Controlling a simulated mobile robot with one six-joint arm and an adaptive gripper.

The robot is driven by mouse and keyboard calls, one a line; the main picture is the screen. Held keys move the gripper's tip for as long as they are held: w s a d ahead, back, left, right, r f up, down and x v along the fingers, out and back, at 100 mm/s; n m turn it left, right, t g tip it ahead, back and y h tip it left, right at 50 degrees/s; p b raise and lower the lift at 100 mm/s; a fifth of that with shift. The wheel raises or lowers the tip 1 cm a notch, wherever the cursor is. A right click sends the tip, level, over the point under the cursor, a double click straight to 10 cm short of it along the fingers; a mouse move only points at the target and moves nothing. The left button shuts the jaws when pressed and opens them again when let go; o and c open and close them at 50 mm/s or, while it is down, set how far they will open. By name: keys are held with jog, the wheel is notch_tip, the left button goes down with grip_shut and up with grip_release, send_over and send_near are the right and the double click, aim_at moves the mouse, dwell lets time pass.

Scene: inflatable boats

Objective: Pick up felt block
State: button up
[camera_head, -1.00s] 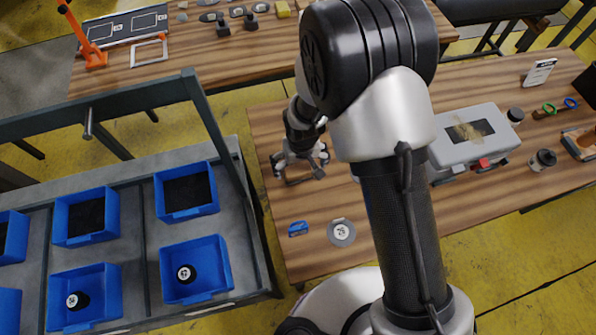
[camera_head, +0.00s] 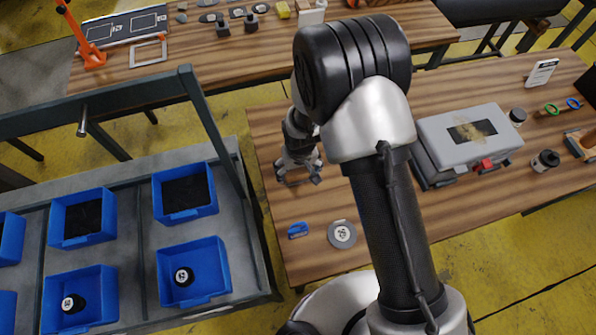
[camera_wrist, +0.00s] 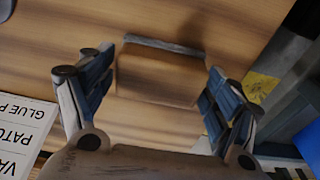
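The felt block, as I take it, is a brown block (camera_wrist: 160,78) with a grey strip along its far edge, lying on the wooden table (camera_head: 310,262). The gripper is open and holds nothing.
A blue tool (camera_head: 298,230) and a round disc (camera_head: 342,234) lie nearer on the table. A grey case (camera_head: 446,149) stands to the right. Blue bins (camera_head: 190,297) fill a rack at left. A printed card (camera_wrist: 22,138) lies left in the wrist view.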

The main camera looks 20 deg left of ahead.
jog(key=c, duration=0.7)
jog(key=shift+r, duration=0.1)
notch_tip(320, 180, up, 20)
jog(key=p, duration=0.4)
jog(key=o, duration=0.5)
jog(key=shift+c, duration=0.2)
jog(key=c, duration=0.3)
jog(key=shift+c, duration=0.3)
